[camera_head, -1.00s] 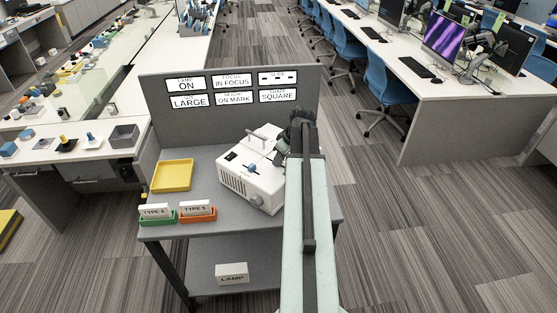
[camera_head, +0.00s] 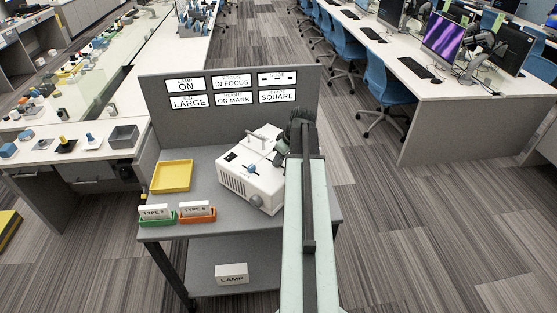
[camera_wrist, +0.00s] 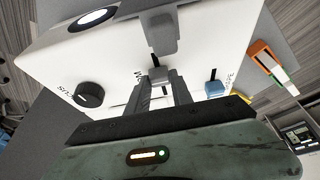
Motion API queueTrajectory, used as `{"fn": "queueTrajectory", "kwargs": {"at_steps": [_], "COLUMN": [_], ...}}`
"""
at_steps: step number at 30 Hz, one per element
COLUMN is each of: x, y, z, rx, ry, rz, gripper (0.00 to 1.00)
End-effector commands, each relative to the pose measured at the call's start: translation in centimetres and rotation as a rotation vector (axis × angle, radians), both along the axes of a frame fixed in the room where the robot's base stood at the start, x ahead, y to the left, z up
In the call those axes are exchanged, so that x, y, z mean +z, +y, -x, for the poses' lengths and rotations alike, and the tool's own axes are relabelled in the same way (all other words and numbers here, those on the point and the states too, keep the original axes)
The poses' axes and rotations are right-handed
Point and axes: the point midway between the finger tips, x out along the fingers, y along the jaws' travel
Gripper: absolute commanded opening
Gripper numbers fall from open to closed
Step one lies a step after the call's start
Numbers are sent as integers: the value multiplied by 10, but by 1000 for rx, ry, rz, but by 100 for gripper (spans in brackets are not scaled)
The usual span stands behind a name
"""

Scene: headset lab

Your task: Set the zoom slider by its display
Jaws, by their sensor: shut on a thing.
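The white projector box (camera_head: 252,172) sits on the grey cart, with my gripper (camera_wrist: 164,80) over its top. In the wrist view my gripper is shut on a small grey slider knob (camera_wrist: 159,75) by a dark slot; the fingers hide part of it. In the head view my arm hides the gripper and knob. The display panel (camera_head: 236,89) reads ON, IN FOCUS, LARGE, ON MARK and SQUARE, and one top-right field shows only dashes. The small headings are hard to read.
A black focus knob (camera_wrist: 90,95) and a blue knob (camera_wrist: 215,88) flank the fingers. A grey upright piece (camera_wrist: 162,32) stands just beyond them. A yellow tray (camera_head: 172,176), a green bin (camera_head: 158,220) and an orange bin (camera_head: 198,217) stand left of the box.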

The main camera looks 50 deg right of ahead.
Motion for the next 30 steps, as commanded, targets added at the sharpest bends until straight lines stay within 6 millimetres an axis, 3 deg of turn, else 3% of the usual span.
{"fn": "queueTrajectory", "kwargs": {"at_steps": [12,19,27,28,30], "x": [0,0,0,0,0], "y": [0,1,2,2,2], "z": [-1,-25,-26,-26,-26], "rx": [1,1,1,1,1], "ry": [0,0,0,0,0], "rz": [1,2,1,1,1], "gripper": [0,0,0,35,49]}}
